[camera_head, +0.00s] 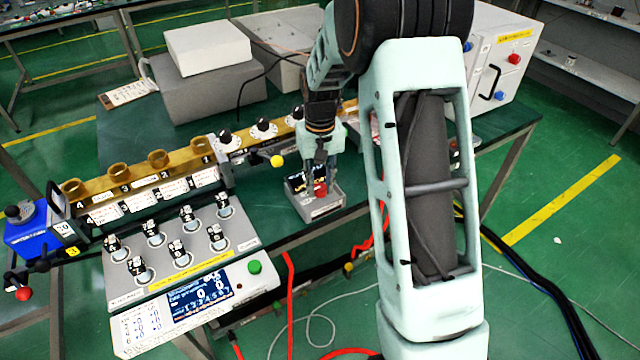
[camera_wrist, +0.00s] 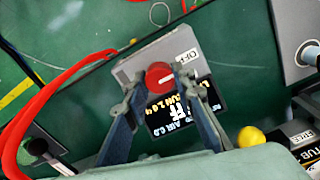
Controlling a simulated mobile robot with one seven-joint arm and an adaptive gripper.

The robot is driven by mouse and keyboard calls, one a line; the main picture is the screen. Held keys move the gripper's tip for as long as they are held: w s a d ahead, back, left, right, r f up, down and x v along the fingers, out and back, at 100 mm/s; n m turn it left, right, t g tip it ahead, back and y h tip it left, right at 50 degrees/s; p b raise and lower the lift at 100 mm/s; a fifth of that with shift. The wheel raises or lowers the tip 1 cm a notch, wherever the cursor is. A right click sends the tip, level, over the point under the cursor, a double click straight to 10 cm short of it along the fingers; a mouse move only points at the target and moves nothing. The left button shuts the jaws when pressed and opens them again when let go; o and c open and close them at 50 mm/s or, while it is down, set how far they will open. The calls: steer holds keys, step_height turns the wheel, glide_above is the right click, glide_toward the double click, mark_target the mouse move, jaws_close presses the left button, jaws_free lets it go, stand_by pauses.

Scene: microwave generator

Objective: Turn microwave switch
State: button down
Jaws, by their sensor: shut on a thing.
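The microwave switch is a round red knob (camera_wrist: 159,76) with a white line on it, on a small grey box (camera_wrist: 136,66). In the wrist view an OFF label is at the knob's upper right, and a black screen with yellow and white text (camera_wrist: 165,112) is partly hidden by my fingers. My gripper (camera_wrist: 157,88) has one finger on either side of the knob and is shut on it. In the head view my gripper (camera_head: 319,168) reaches down over the red knob (camera_head: 320,189) on the grey box (camera_head: 321,209).
A panel with several black knobs (camera_head: 181,250) and a display stands at front left. A brass rail (camera_head: 143,180) with black dials runs behind. A yellow ball knob (camera_head: 277,161) is close left of my gripper. Red cables (camera_head: 291,300) hang at the table's front edge.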

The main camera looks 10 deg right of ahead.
mark_target(321, 186)
steer(key=c, duration=1.6)
jaws_free()
steer(key=shift+r, duration=0.15)
step_height(321, 186, up, 12)
steer(key=shift+f, duration=0.1)
steer(key=shift+d, duration=0.1)
